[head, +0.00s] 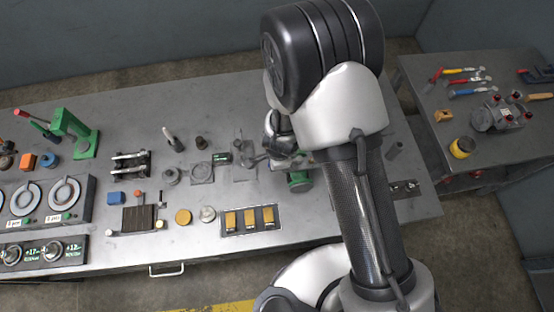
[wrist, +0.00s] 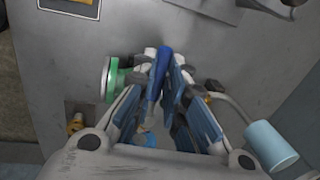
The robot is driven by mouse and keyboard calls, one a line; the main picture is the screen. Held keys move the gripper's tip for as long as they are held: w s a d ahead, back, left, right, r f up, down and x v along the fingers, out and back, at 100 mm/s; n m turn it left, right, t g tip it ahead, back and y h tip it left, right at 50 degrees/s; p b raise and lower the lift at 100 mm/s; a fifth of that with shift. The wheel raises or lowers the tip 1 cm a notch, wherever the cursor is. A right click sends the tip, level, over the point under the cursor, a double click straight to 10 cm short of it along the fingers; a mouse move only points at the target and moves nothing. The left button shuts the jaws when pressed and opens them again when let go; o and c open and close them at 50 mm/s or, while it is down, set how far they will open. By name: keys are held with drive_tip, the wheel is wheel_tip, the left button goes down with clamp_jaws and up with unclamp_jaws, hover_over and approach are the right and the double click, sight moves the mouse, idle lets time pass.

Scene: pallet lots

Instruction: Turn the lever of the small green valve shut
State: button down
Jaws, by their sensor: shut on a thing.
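The small green valve (wrist: 112,80) stands at the left of my fingers in the wrist view; its green body (head: 299,182) shows just below my wrist in the head view. Its lever (wrist: 163,70) is blue and lies between my two fingertips, pointing away from my palm. My gripper (wrist: 164,62) is shut on this lever. In the head view my gripper (head: 281,150) is mostly hidden by my own arm, and so is the lever. The wrist view does not clearly show how far the lever is turned.
A light blue cylinder (wrist: 270,146) on a bent grey stem is close to my right finger. A panel with yellow blocks (head: 250,219) lies near the front edge of the grey bench (head: 110,265). Several small fittings stand left of my gripper. A tool table (head: 430,72) is at the right.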

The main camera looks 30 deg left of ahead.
drive_tip(key=c, duration=1.6)
unclamp_jaws()
drive_tip(key=shift+c, duration=0.2)
drive_tip(key=shift+f+b, duration=0.1)
drive_tip(key=shift+b, duration=0.3)
